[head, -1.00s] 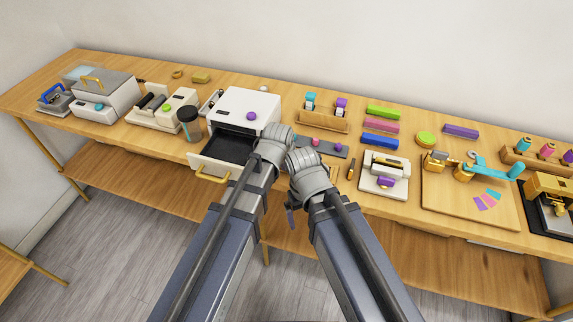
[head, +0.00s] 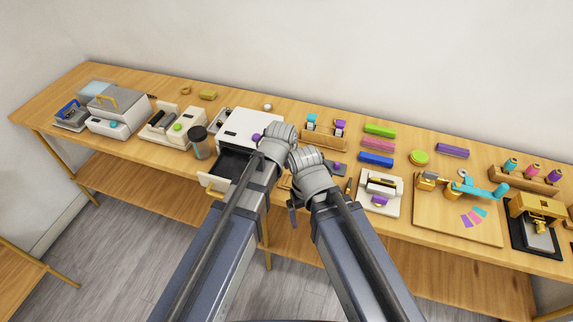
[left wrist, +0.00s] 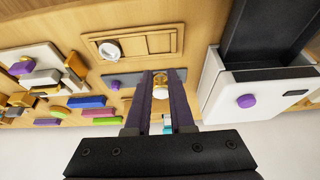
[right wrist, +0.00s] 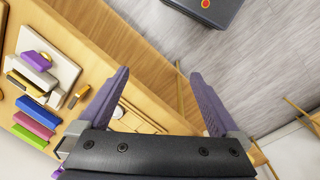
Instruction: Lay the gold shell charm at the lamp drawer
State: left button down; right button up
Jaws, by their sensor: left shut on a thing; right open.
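My left gripper (left wrist: 160,76) is shut on a small gold piece (left wrist: 160,88), apparently the gold shell charm; the fingers partly hide it. In the head view my left wrist (head: 275,145) hides these fingertips and the charm. The lamp drawer (head: 233,164) is pulled out of a white box (head: 245,128) with a purple knob, just left of my left wrist. In the left wrist view the dark drawer (left wrist: 262,30) is to the right of the fingers, apart from them. My right gripper (right wrist: 160,73) is open and empty, over the table's front edge.
A dark cup (head: 199,142) stands left of the drawer. A grey strip (left wrist: 108,82) and a wooden tray (left wrist: 133,43) lie near my left fingers. A white press (head: 381,193) and a wooden board (head: 455,222) are to the right.

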aim_at(232, 177)
jog(key=j+z, duration=0.15)
jog(key=z, duration=0.55)
jog(key=j+z, duration=0.25)
jog(key=j, duration=0.15)
jog(key=k+j+z, duration=0.1)
jog(key=j+z, duration=0.15)
jog(key=j, duration=0.15)
jog(key=k+j+z, duration=0.1)
jog(key=j+z, duration=0.15)
jog(key=j, duration=0.15)
jog(key=k+j+z, duration=0.2)
jog(key=j, duration=0.15)
jog(key=k+j, duration=0.15)
jog(key=j, duration=0.2)
jog(key=k+j, duration=0.15)
jog(key=j, duration=0.25)
jog(key=k+j+z, duration=0.1)
jog(key=j, duration=0.25)
jog(key=k+j, duration=0.2)
jog(key=j, duration=0.2)
jog(key=k+j, duration=0.15)
jog(key=j, duration=0.2)
jog(key=z, duration=0.05)
